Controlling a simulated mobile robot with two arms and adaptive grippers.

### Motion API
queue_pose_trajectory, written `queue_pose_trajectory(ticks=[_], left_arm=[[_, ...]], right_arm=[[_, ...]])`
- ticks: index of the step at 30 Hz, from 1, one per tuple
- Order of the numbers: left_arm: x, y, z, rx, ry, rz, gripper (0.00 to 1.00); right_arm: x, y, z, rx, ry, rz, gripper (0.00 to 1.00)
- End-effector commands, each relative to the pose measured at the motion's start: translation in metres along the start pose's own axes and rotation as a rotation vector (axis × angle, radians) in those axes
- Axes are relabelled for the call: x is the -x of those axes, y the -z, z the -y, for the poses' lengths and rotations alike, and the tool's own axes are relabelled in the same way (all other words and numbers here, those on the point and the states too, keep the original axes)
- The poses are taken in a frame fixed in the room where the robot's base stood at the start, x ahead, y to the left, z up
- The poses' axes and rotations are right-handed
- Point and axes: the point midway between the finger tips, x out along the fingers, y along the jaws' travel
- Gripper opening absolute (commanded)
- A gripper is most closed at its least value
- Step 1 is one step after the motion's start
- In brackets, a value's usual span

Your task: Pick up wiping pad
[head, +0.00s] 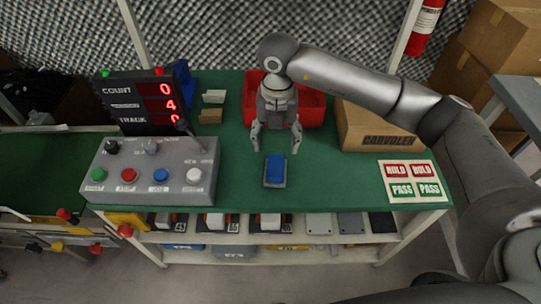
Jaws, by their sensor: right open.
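The wiping pad (275,169) looks like a small block with a blue top and a pale base. It lies on the green bench top (320,180) near the front middle. My right gripper (275,150) hangs above and just behind the pad, fingers pointing down and spread apart. Nothing shows between its fingers. Whether a fingertip touches the pad cannot be told from this angle. My left gripper is not in the view.
A grey control box (150,172) with knobs and a counter display (147,101) stand at left. A red bin (312,110) and a cardboard box (380,128) stand behind. A HOLD/PASS card (413,181) lies at right. The bench around the pad is clear.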

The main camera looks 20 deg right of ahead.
Motion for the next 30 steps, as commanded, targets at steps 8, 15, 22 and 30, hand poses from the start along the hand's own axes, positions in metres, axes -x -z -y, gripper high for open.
queue_pose_trajectory(ticks=[8, 15, 22, 30], left_arm=[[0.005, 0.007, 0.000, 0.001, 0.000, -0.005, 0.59], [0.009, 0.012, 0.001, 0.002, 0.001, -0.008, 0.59], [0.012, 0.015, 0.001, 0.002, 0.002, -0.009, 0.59], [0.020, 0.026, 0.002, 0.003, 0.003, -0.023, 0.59]], right_arm=[[-0.037, 0.001, 0.001, 0.000, 0.005, -0.005, 0.65], [-0.060, 0.001, 0.000, 0.000, 0.002, -0.002, 0.65], [-0.091, 0.000, 0.000, 0.002, 0.004, -0.005, 0.65], [-0.107, -0.001, -0.001, 0.001, 0.000, -0.001, 0.65]])
